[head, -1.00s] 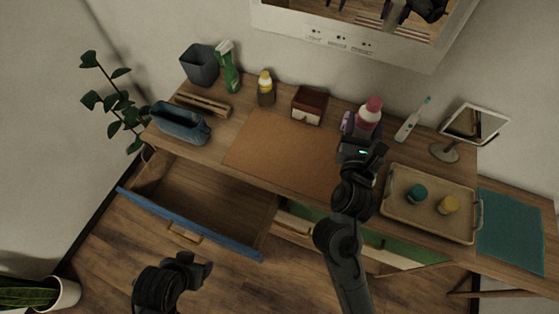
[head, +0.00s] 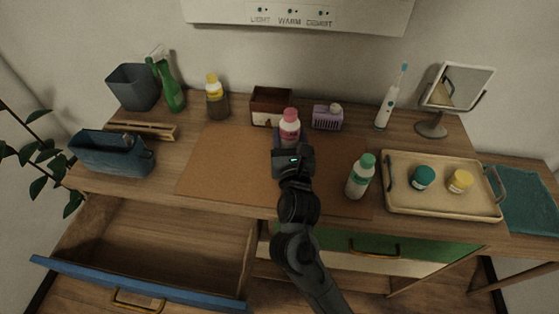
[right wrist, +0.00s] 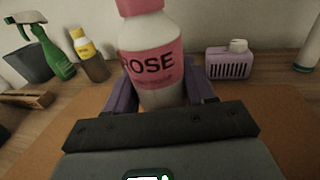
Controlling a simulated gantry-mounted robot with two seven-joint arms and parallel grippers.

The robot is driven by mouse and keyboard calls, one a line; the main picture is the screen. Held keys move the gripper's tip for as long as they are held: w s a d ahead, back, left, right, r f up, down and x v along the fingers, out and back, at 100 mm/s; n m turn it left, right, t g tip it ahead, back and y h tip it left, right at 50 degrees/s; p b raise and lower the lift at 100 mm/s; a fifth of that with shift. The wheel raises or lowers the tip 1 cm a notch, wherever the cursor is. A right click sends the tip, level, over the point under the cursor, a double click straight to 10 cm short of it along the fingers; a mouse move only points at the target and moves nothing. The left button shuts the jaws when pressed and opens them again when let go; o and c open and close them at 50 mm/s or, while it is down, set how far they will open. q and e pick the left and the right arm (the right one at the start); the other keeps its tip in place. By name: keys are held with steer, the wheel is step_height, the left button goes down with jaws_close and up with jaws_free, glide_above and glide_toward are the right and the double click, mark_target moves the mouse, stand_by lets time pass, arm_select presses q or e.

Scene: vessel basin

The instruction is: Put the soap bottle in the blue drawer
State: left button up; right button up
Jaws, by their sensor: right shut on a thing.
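A white bottle with a pink cap and a pink label reading ROSE (head: 289,130) is between the fingers of my right gripper (head: 288,146), above the brown mat. It also shows in the right wrist view (right wrist: 151,62), upright between the purple fingers (right wrist: 160,95). Its base is hidden, so I cannot tell whether it touches the mat. The blue drawer (head: 135,283) at the lower left is pulled open, and its visible inside is empty. My left gripper is out of view.
A green-capped bottle (head: 360,177) stands right of my right arm, near the tray (head: 440,207). A yellow-capped bottle (head: 216,98), brown box (head: 270,106) and purple holder (head: 327,118) stand behind. A blue caddy (head: 112,156) sits above the drawer. The mat's left half (head: 220,165) is clear.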

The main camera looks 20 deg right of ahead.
steer(key=shift+f+b, duration=1.2)
steer(key=shift+f, duration=1.2)
steer(key=shift+f, duration=0.1)
steer(key=shift+f+b, duration=0.15)
steer(key=shift+b, duration=0.15)
steer(key=o, duration=1.2)
steer(key=shift+r+p, duration=0.35)
steer(key=shift+p, duration=0.1)
steer(key=shift+v, duration=3.75)
